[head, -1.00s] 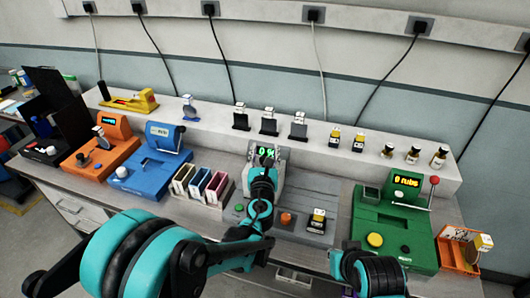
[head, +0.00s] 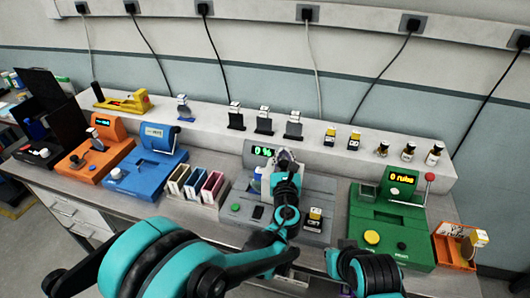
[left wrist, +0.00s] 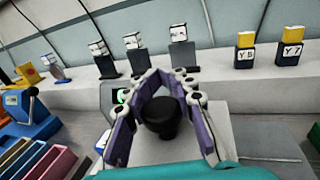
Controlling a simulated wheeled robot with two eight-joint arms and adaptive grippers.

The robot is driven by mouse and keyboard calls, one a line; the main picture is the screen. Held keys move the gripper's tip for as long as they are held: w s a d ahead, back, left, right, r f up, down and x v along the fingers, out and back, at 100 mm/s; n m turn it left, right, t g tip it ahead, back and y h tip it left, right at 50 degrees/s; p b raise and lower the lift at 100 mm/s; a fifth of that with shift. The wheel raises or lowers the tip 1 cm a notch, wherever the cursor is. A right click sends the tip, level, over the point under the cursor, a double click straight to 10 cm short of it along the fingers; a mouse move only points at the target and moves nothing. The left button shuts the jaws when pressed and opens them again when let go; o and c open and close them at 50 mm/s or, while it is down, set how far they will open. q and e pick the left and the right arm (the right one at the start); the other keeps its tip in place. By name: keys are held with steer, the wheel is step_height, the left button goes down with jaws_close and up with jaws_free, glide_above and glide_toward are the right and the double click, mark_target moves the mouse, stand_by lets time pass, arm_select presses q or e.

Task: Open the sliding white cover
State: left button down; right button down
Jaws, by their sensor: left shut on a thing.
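The grey machine (head: 320,187) with a green "0 %" display (head: 262,151) stands mid-bench. My left gripper (head: 284,158) is over its upper part, just right of the display. In the left wrist view my left gripper (left wrist: 164,90) has its purple fingers closed around a dark round knob (left wrist: 160,118). A pale panel (left wrist: 150,150), apparently the white cover, lies under the knob. The fingers and wrist hide most of the cover. Left of the gripper in the head view, a pale, bluish spot shows on the machine. My right arm shows at the bottom right, without its gripper.
A rack of coloured slots (head: 198,185) and a blue machine (head: 145,175) stand to the left. A green machine (head: 395,235) and an orange bin (head: 452,250) stand to the right. Several small modules stand on the raised ledge (head: 215,135) behind.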

arm_select(q)
steer(key=d, duration=0.1)
steer(key=s+d, duration=0.1)
steer(key=d, duration=0.3)
steer(key=shift+s+d, duration=0.15)
steer(key=shift+s, duration=0.25)
steer(key=c, duration=1.2)
jaws_free()
step_height(320, 180, up, 10)
steer(key=shift+r, duration=0.1)
